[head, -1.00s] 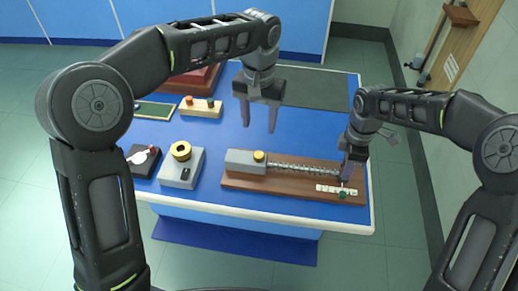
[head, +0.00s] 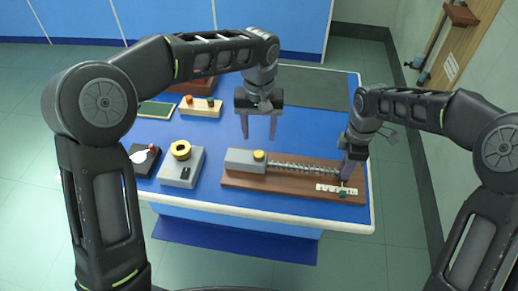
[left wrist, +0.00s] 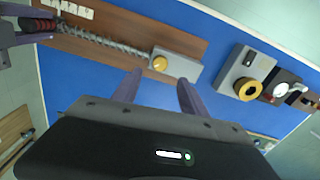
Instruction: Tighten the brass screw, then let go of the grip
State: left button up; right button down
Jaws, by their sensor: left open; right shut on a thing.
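The brass screw (head: 259,155) is a round yellow knob on top of a grey block (head: 240,161) at the left end of a brown wooden board. It also shows in the left wrist view (left wrist: 160,63). My left gripper (head: 259,136) is open and empty, apart from the screw, with its fingers pointing down; in the left wrist view its fingertips (left wrist: 159,78) frame the area just below the screw. My right gripper (head: 345,180) is shut at the far right end of the coil spring. The grip (left wrist: 38,24), dark and red, shows there, partly hidden by the fingers.
The coil spring (head: 305,168) runs along the board (head: 290,187), with a white scale strip (head: 330,188) near its right end. A grey box with a yellow ring (head: 181,150) stands left of the board, beside a dark switch (head: 144,156).

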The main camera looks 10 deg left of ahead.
aim_at(259, 153)
pick_arm(q)
notch_tip(259, 153, down, 8)
jog(key=shift+c, duration=0.2)
grip_shut()
dwell(0.6)
